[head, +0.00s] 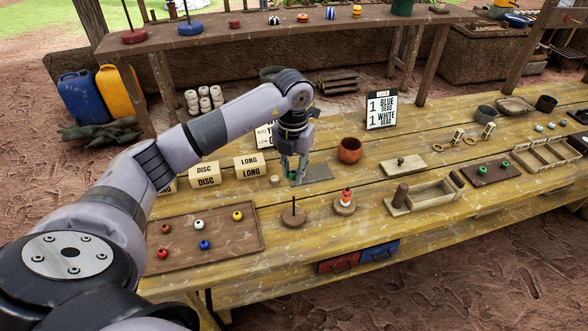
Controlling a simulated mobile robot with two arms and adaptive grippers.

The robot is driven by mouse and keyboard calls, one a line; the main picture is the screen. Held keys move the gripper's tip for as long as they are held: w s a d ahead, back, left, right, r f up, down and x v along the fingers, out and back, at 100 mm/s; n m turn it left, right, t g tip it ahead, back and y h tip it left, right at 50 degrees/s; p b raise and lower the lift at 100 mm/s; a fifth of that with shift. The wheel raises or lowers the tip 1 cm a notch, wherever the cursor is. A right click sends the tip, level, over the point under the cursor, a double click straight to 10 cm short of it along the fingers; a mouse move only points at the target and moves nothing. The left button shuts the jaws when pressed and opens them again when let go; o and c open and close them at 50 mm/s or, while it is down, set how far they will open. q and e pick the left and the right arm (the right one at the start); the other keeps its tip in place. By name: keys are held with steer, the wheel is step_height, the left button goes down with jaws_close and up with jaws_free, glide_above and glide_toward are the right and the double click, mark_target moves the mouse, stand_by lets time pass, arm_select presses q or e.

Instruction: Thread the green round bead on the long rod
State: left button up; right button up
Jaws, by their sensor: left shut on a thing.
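My left gripper (293,182) points down above and just behind a bare upright rod (293,206) on a round wooden base (292,219). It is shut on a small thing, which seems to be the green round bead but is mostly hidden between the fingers. The fingertips look a little higher than the rod's top. The brown tray (222,232) holds red, yellow, blue and whitish beads, with no green one visible. My right gripper is not in view.
Wooden blocks marked LONG (248,165) and DISC (205,174) stand behind the tray. A clay cup (349,151) and an order sign (381,109) stand behind the rods. A wooden box (433,193) and a dark tray with green pieces (490,172) lie to the right.

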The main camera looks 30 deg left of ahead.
arm_select(q)
steer(key=shift+d+f+b, duration=0.1)
steer(key=shift+f+b, duration=0.25)
steer(key=shift+f, duration=0.2)
steer(key=shift+f+b, duration=0.55)
steer(key=shift+f, duration=0.25)
steer(key=shift+f+b, duration=1)
steer(key=shift+f, duration=0.45)
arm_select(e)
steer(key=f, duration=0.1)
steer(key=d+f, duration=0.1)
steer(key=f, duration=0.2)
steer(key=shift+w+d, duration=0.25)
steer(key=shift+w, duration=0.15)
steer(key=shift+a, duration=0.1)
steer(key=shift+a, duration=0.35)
arm_select(q)
steer(key=shift+f, duration=0.25)
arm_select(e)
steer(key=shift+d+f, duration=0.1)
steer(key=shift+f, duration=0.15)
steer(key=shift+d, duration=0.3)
arm_select(q)
steer(key=shift+f+b, duration=0.4)
steer(key=shift+b, duration=0.1)
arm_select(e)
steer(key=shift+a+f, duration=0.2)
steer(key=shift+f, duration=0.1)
